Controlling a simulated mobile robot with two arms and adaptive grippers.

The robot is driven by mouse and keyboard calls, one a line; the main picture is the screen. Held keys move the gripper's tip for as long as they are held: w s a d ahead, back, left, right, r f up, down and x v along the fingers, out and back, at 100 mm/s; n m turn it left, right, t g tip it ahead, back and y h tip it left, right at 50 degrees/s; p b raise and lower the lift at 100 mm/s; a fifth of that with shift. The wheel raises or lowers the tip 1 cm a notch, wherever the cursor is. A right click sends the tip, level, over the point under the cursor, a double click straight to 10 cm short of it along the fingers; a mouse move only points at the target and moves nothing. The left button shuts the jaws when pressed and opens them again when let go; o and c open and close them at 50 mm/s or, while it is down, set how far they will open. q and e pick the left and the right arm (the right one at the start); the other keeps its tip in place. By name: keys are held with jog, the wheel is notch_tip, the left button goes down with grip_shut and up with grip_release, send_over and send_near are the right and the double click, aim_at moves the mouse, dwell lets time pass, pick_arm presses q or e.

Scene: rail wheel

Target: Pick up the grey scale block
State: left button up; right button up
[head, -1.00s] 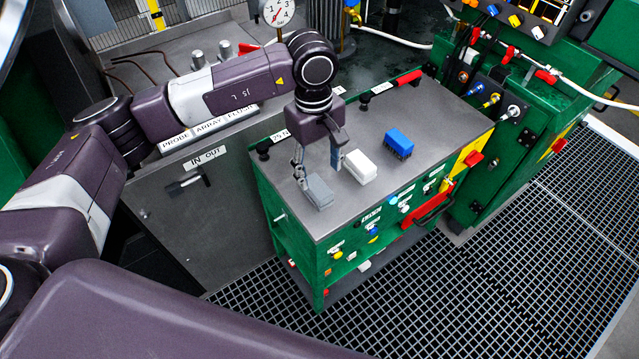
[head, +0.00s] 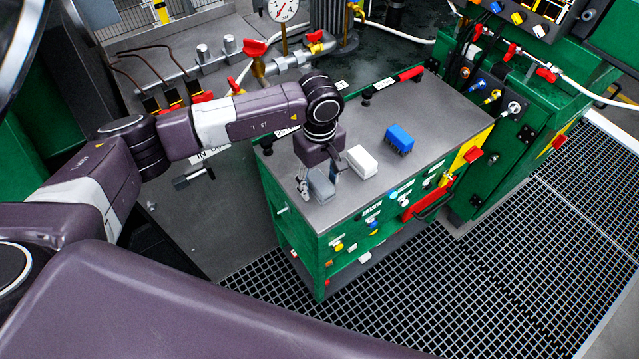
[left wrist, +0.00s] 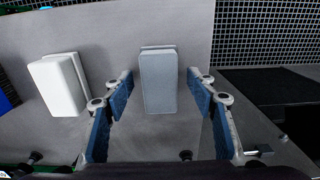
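The grey scale block (head: 321,186) stands on the grey top of the green cart (head: 420,115), near its front left corner. It also shows in the left wrist view (left wrist: 158,82), roughly centred ahead of and between the fingers. My left gripper (head: 319,176) points down over the block. It is open, with a blue-padded finger to each side of the block. Both fingers look apart from the block in the left wrist view, and nothing is gripped. How far down the block's sides the fingertips reach, I cannot tell. My right gripper is not in view.
A white block (head: 361,160) stands close to the right of my left gripper, and a blue block (head: 399,140) farther right. Black knobs (head: 365,98) and a red handle (head: 411,74) line the cart top's back edge. The top's right part is clear.

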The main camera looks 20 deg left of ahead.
aim_at(320, 181)
pick_arm(q)
jog(key=c, duration=1.1)
jog(key=shift+r, duration=0.1)
notch_tip(320, 181, up, 20)
jog(key=b, duration=0.4)
